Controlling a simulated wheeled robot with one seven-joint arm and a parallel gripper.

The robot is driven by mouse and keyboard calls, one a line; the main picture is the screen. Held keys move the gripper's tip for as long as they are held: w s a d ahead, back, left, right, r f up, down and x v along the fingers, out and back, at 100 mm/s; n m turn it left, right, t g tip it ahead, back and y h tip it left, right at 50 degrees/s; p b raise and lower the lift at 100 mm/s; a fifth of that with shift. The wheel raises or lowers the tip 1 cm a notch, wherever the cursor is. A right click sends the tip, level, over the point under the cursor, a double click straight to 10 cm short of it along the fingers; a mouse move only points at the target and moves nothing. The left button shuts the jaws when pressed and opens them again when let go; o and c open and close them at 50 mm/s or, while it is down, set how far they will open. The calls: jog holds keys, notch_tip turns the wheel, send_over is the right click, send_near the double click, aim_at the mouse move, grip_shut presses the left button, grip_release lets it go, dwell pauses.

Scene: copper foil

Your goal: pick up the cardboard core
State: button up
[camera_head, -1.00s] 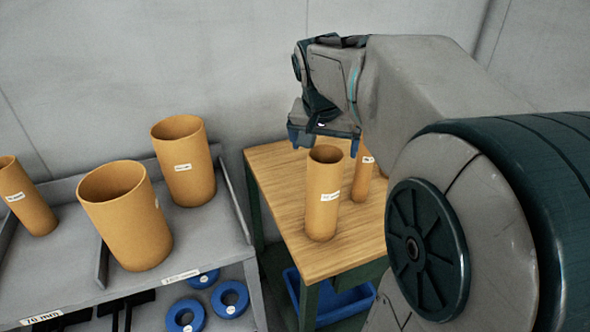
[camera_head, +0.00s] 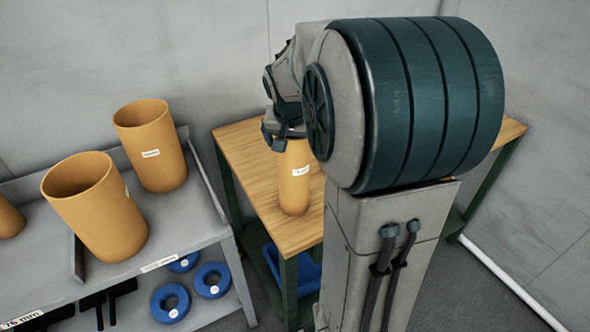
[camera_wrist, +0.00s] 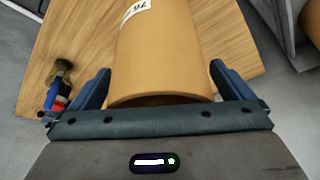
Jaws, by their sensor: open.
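The orange cardboard core (camera_head: 294,185) stands upright on the wooden table, with a white label near its top. My gripper (camera_head: 283,137) is directly above it in the head view and hides its top rim. In the wrist view, the core (camera_wrist: 165,45) lies between the two blue fingers of my gripper (camera_wrist: 164,84), its open end close to the palm. The fingers are open, one on each side of the core. I cannot tell whether either touches it. The label reads 76.
The wooden table (camera_head: 243,150) has bare room left of the core. A grey shelf (camera_head: 205,215) at left holds larger orange cores (camera_head: 97,208) and blue rings (camera_head: 212,280) below. A small tool with blue and red parts (camera_wrist: 57,92) shows in the wrist view.

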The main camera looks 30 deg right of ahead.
jog(key=c, duration=1.5)
jog(key=shift+r, duration=0.1)
jog(key=shift+c, duration=0.2)
